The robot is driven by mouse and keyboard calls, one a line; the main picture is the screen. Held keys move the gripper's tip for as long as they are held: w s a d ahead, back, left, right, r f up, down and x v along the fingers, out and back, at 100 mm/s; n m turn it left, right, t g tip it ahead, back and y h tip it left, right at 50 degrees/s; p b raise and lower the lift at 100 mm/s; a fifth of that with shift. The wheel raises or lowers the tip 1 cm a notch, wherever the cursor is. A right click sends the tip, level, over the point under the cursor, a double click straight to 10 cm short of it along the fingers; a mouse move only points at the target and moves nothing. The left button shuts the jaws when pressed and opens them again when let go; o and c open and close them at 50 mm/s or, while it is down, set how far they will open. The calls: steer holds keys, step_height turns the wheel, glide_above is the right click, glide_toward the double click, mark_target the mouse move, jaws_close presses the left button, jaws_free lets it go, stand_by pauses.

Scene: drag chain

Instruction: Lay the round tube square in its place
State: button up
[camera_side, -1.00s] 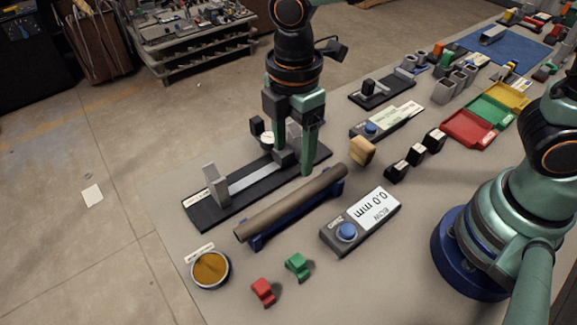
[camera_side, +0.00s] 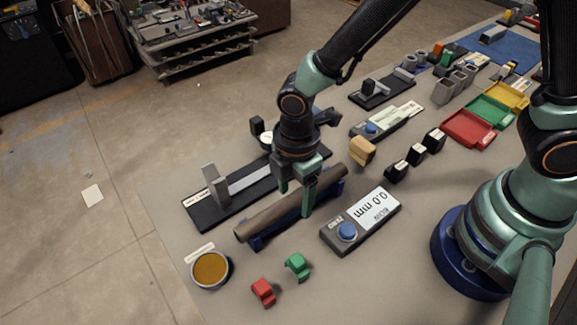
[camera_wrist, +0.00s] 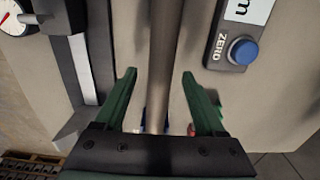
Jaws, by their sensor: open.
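A long brown-grey round tube (camera_side: 263,221) lies lengthwise along a blue cradle (camera_side: 257,243) on the bench. The tube also runs up the middle of the wrist view (camera_wrist: 166,50). My gripper (camera_side: 295,201) is low over the middle of the tube. In the wrist view my gripper (camera_wrist: 158,77) is open, with one green finger on each side of the tube and a gap to both. Beside the cradle is a black base (camera_side: 197,216) with a grey upright block (camera_side: 213,184) and a pale bar (camera_side: 250,180). My arm partly hides its far end and the dial gauge.
A display box with a blue ZERO button (camera_side: 346,231) stands close to the tube's right. A red clip (camera_side: 263,291), a green clip (camera_side: 298,265) and a round amber dish (camera_side: 210,269) sit near the front. A tan block (camera_side: 362,150) stands beyond the tube's far end.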

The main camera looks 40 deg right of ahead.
mark_target(294, 194)
jaws_close()
steer(key=shift+r, duration=0.15)
step_height(294, 194, up, 19)
steer(key=w+f, duration=0.7)
steer(key=w, duration=0.4)
steer(key=shift+w, duration=0.3)
